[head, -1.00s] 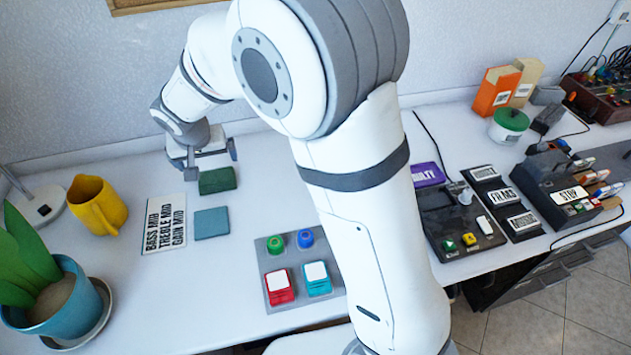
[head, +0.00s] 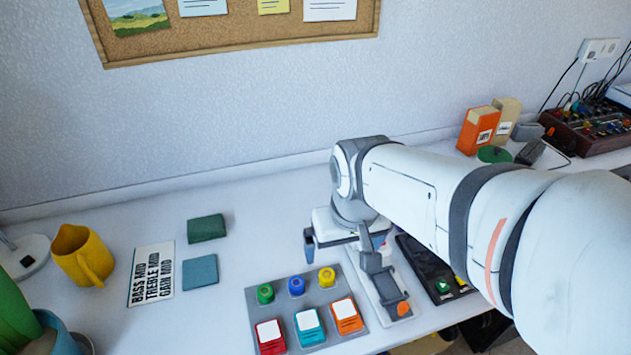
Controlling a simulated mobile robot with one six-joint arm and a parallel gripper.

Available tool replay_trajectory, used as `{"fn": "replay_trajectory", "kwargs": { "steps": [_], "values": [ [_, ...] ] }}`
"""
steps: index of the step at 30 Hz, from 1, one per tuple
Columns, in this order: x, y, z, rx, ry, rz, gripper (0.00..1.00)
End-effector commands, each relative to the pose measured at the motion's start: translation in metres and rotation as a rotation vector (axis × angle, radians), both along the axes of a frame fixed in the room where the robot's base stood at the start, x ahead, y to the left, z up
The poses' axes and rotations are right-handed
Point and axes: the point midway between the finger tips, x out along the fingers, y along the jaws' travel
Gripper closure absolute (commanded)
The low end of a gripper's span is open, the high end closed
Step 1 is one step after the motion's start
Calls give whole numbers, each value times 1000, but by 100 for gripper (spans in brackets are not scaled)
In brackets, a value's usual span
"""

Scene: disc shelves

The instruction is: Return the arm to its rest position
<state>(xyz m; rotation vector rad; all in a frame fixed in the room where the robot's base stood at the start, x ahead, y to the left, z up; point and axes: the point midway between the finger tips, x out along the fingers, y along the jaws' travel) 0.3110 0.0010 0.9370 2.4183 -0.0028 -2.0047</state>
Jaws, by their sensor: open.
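My white and grey arm (head: 415,190) reaches in from the right side of the head view, low over the white table. My gripper (head: 340,247) is open, with its fingers apart and nothing seen between them. It is over the table just behind and right of the grey button panel (head: 283,307). A pale strip with an orange-tipped grey part (head: 403,309) lies below and right of it, partly hidden by the gripper. I cannot tell whether they touch.
A dark green block (head: 206,228), a teal block (head: 200,271), a lettered white card (head: 151,273) and a yellow jug (head: 80,256) are on the left. A dark device (head: 440,278) is partly hidden under my arm. Orange and tan boxes stand at the back right. The table's back middle is clear.

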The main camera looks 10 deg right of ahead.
Motion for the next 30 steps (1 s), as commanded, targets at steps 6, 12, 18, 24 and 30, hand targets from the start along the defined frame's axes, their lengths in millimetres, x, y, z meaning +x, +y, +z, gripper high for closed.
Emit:
{"fn": "replay_trajectory", "kwargs": {
  "steps": [6,12,18,24,30],
  "values": [
    [-5,-2,-1,3,3,2,0],
    [-5,-2,3,3,1,1,0],
    [-6,-2,38,2,-11,2,0],
    [-7,-2,84,-1,-30,4,0],
    [-8,-2,89,-2,-36,5,0]
  ]
}}
